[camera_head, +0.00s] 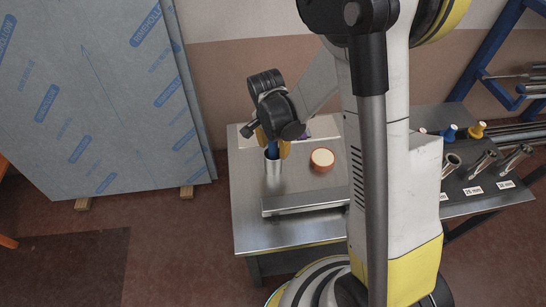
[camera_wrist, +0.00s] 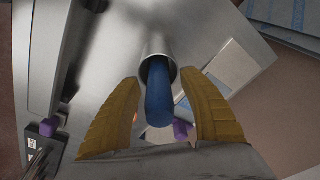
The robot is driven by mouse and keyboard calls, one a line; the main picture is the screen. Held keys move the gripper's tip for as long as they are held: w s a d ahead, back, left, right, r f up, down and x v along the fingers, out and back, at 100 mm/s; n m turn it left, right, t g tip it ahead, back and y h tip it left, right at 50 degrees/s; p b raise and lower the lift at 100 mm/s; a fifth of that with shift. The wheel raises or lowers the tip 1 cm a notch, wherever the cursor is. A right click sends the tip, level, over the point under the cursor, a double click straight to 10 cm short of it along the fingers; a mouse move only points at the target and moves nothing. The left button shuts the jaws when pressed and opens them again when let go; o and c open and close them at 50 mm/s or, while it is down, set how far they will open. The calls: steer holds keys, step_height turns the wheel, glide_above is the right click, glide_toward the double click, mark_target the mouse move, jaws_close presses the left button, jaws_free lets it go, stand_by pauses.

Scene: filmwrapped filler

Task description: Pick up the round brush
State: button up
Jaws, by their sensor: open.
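A thick blue handle (camera_wrist: 158,95) sticks out of a metal cup (camera_wrist: 157,50) in the wrist view; it looks like the round brush, though its lower end is hidden inside the cup. In the head view the cup (camera_head: 273,178) stands upright on the left part of the steel table, with a bit of the blue handle (camera_head: 272,152) above it. My gripper (camera_head: 273,148) is over the cup with its yellow fingers on either side of the handle. In the wrist view my gripper (camera_wrist: 160,88) is open, with gaps between the handle and both fingers.
An orange-rimmed round container (camera_head: 322,159) stands right of the cup on the steel table (camera_head: 247,222). A raised metal plate (camera_head: 305,198) lies in front. A dark bench (camera_head: 470,205) with several tools is at right. Film-wrapped panels (camera_head: 95,100) lean at left.

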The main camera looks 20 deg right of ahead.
jaws_close()
stand_by(0.3)
